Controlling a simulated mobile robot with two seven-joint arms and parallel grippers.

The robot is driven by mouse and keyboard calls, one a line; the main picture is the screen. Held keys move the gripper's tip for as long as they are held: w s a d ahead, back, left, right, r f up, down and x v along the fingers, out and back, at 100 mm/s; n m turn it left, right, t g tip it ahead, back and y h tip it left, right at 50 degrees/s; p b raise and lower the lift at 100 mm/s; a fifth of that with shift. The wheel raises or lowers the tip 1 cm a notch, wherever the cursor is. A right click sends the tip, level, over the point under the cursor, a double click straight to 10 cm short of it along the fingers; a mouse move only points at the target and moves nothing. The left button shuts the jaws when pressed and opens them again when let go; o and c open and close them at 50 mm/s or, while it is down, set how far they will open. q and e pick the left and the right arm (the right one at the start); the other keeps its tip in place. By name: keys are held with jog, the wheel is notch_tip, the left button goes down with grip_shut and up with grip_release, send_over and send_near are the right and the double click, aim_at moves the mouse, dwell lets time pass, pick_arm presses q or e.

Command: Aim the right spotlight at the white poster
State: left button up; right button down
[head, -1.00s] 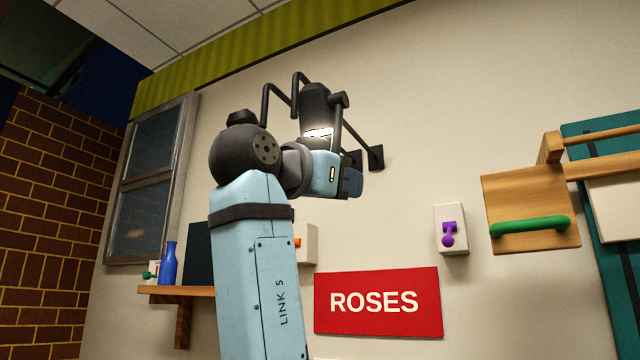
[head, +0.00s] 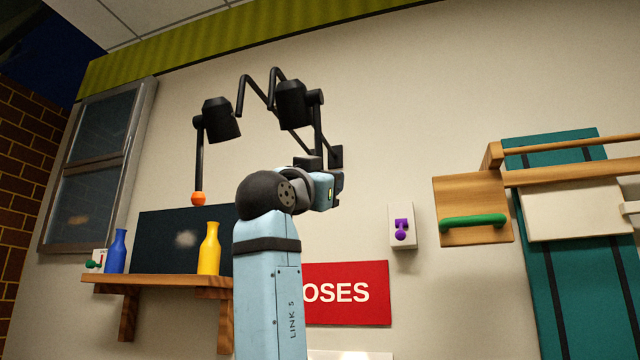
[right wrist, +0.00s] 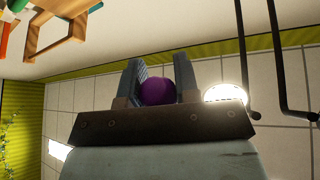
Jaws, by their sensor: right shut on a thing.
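The right spotlight (head: 292,103) is a black lamp on a bent wall arm, with a dark handle rod running down from it. My right gripper (head: 325,190) is at the lower end of that rod. In the right wrist view, my right gripper (right wrist: 160,84) is shut on a purple ball knob (right wrist: 157,92), and a glowing lamp face (right wrist: 225,93) shows beside it. The left spotlight (head: 221,119) has a free-hanging rod with an orange knob (head: 198,199). A white edge (head: 350,355) shows below the red sign; I cannot tell whether it is the white poster. My left gripper is not in view.
A red ROSES sign (head: 345,293) is partly behind my arm. A wooden shelf (head: 160,282) holds a blue bottle (head: 116,251) and a yellow bottle (head: 209,249). A purple switch (head: 402,228) and a wooden panel with a green handle (head: 473,222) are to the right.

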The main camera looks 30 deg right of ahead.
jog(key=c, duration=0.8)
grip_release()
jog(key=shift+c, duration=0.2)
jog(key=shift+a+f, duration=0.1)
jog(key=shift+s+a+f, duration=0.1)
jog(key=shift+a+f, duration=0.1)
jog(key=b+v, duration=0.3)
jog(key=v, duration=1)
jog(key=shift+b, duration=0.35)
jog(key=shift+r, duration=0.1)
